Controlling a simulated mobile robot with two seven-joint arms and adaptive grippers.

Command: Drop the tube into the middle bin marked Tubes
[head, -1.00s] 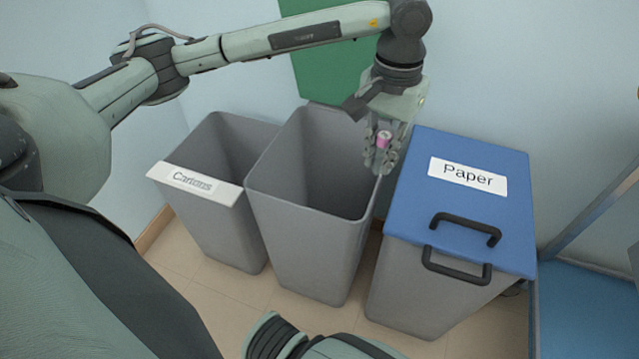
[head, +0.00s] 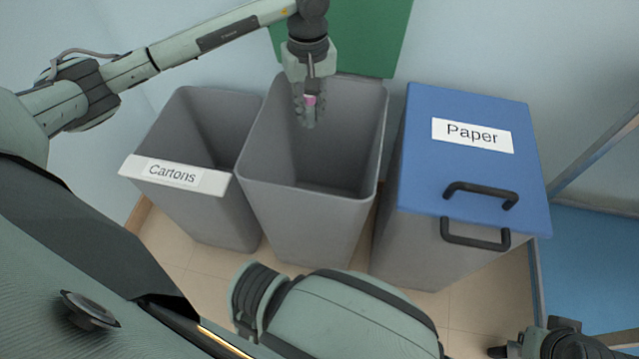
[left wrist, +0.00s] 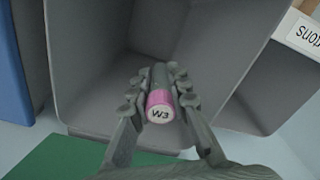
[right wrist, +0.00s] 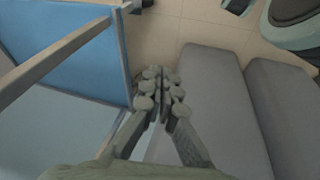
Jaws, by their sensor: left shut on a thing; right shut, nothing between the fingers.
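The tube is small, with a pink cap; in the left wrist view the tube (left wrist: 159,105) shows its cap end marked W3. My left gripper (head: 308,112) is shut on the tube (head: 310,101) and holds it over the open mouth of the middle grey bin (head: 310,205), towards its back. The middle bin also fills much of the left wrist view (left wrist: 85,60). No Tubes label shows on it in these views. My right gripper (right wrist: 160,90) is shut and empty, apart from the bins, low at the right.
An open grey bin labelled Cartons (head: 205,205) stands left of the middle one. A grey bin with a closed blue lid labelled Paper (head: 465,170) and black handles stands on the right. A blue surface (head: 590,270) lies at far right.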

